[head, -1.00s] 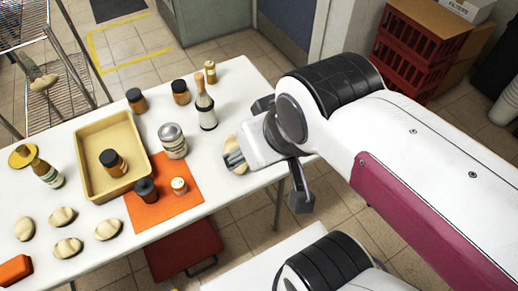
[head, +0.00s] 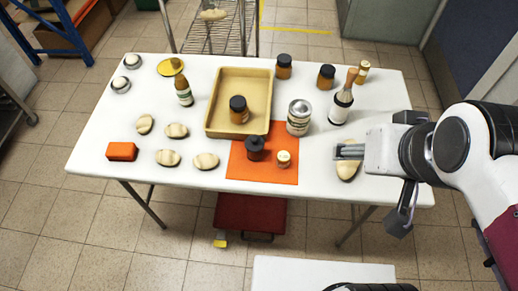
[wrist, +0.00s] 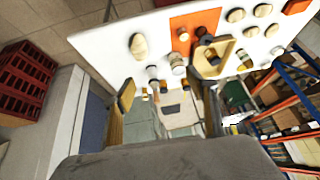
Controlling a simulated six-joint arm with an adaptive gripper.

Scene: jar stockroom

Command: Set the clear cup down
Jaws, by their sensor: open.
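I cannot make out a clear cup in either view. My gripper (head: 345,152) is at the right end of the white table (head: 325,190), over or beside a pale oval loaf-like piece (head: 348,171) in the head view; its height above the table is hard to judge. In the wrist view its two fingers stand apart, with a gap between them (wrist: 168,98). No held object shows clearly in that gap.
An orange mat (head: 240,172) holds a black-lidded jar (head: 255,149) and a small jar (head: 284,160). A tan tray (head: 215,128) holds one jar. The table's front right is fairly clear.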

